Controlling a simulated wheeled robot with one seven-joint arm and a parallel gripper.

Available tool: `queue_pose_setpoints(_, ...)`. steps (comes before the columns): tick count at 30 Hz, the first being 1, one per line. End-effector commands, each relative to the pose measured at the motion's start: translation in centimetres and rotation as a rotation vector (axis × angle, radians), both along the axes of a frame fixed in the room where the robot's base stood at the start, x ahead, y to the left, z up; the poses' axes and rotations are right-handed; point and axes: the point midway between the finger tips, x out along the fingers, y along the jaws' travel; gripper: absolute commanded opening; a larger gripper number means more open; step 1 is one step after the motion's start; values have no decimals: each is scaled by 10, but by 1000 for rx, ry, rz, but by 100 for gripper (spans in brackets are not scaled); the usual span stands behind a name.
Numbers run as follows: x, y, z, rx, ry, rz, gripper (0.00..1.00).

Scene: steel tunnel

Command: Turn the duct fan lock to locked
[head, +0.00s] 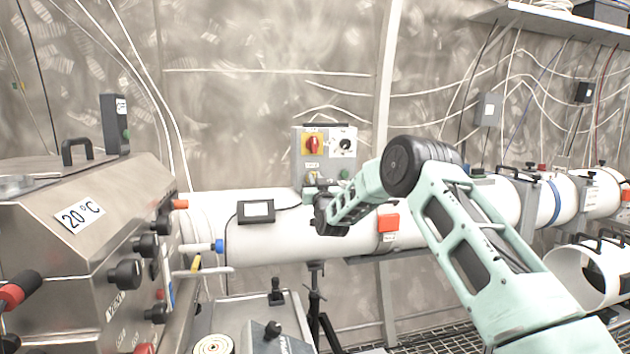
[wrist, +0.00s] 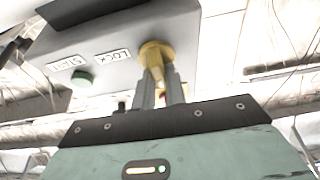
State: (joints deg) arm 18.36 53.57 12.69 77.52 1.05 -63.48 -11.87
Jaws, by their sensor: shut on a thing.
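The grey duct fan control box (head: 299,158) is mounted above the white duct, behind my gripper. In the wrist view the underside panel (wrist: 115,38) has labels reading LOCK (wrist: 113,55) and START (wrist: 67,63). The brass-coloured lock (wrist: 157,50) is at the LOCK label, with its key part between my fingers. My gripper (wrist: 160,88) is shut on this lock from below. In the head view my gripper (head: 318,192) is at the box's lower edge, and my wrist partly hides the lock. I cannot tell which position the lock is in.
The box also carries a red rotary switch (head: 312,143) on yellow and a black dial (head: 345,145). A green button (wrist: 82,78) sits beside the lock. The white duct (head: 275,235) runs below, with a small display (head: 256,211). A steel machine (head: 75,260) stands at left.

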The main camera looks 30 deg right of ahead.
Motion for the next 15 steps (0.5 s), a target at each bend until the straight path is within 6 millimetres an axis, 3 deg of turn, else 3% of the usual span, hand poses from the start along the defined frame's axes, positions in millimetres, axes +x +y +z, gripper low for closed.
queue_pose_setpoints(8, 0, 0, -3, 53, -16, 0, 0)
queue_pose_setpoints(15, -1, 0, -6, 201, -61, 2, 0)
